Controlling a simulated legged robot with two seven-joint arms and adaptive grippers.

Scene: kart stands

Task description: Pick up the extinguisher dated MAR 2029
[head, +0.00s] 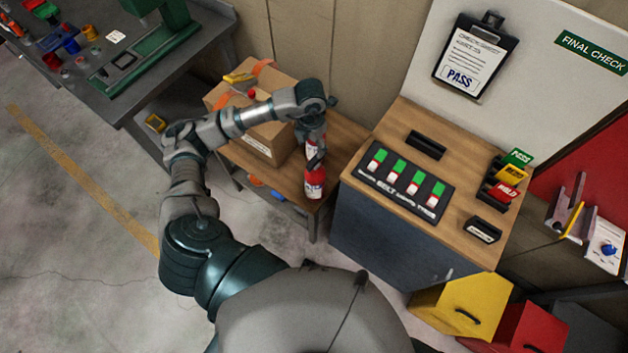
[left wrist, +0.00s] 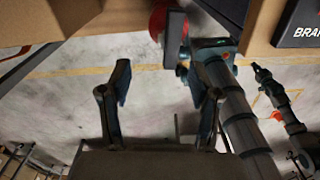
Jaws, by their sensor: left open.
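A red extinguisher (head: 314,183) with a white label stands on a small wooden table. A second red and white extinguisher (head: 310,150) is behind it, partly covered by my gripper. The dates are too small to read. My left gripper (head: 317,143) points down over the two extinguishers, open. I cannot tell whether it touches either one. In the left wrist view its open fingers (left wrist: 160,95) have floor between them, and part of a red rounded body (left wrist: 157,24) shows beyond them, near the top edge.
A cardboard box (head: 266,143) is left of the extinguishers on the small table (head: 345,136). A wooden-topped cabinet (head: 400,140) with a switch panel (head: 405,182) stands close on the right. A grey workbench (head: 120,90) is at upper left. Open floor lies at left.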

